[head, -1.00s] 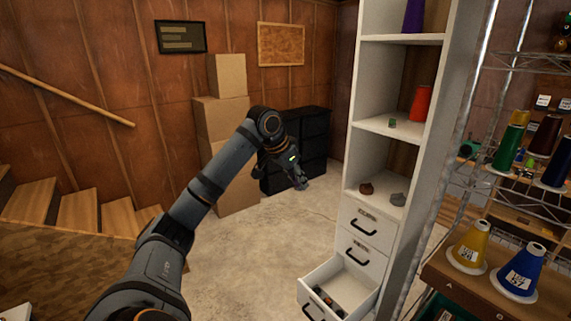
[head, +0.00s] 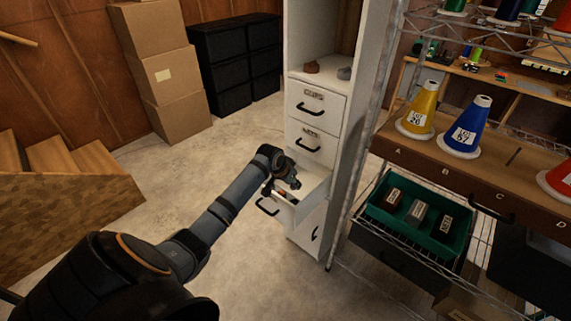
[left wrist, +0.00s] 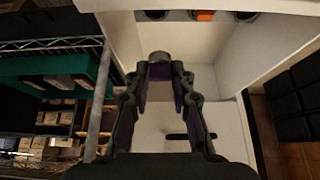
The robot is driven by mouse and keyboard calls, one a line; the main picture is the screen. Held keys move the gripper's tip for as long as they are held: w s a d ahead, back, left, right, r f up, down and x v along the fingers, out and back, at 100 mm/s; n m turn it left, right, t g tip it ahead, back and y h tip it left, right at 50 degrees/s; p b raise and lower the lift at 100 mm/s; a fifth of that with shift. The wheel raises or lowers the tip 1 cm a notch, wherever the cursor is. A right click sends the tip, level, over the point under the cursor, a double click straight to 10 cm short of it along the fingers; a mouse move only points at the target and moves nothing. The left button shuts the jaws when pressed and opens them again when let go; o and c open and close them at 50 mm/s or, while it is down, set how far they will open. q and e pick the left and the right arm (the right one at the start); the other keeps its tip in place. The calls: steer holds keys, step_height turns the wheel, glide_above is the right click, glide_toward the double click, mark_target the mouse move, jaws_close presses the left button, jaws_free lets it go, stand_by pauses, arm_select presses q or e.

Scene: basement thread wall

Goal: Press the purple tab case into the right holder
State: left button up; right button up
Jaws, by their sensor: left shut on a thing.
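An orange piece (left wrist: 204,15) and dark round pieces (left wrist: 244,15) lie along the drawer's far end. I cannot make out the purple tab case for certain, nor a right holder. My right gripper is not in view.
Open floor lies left of the cabinet; boxes stand behind.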

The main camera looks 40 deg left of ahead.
arm_select(q)
steer(key=shift+d+f, duration=0.35)
steer(key=shift+f, duration=0.3)
step_height(320, 180, down, 5)
steer(key=b, duration=0.6)
steer(key=shift+f, duration=0.85)
steer(key=shift+r+p, duration=0.1)
steer(key=shift+p, duration=0.25)
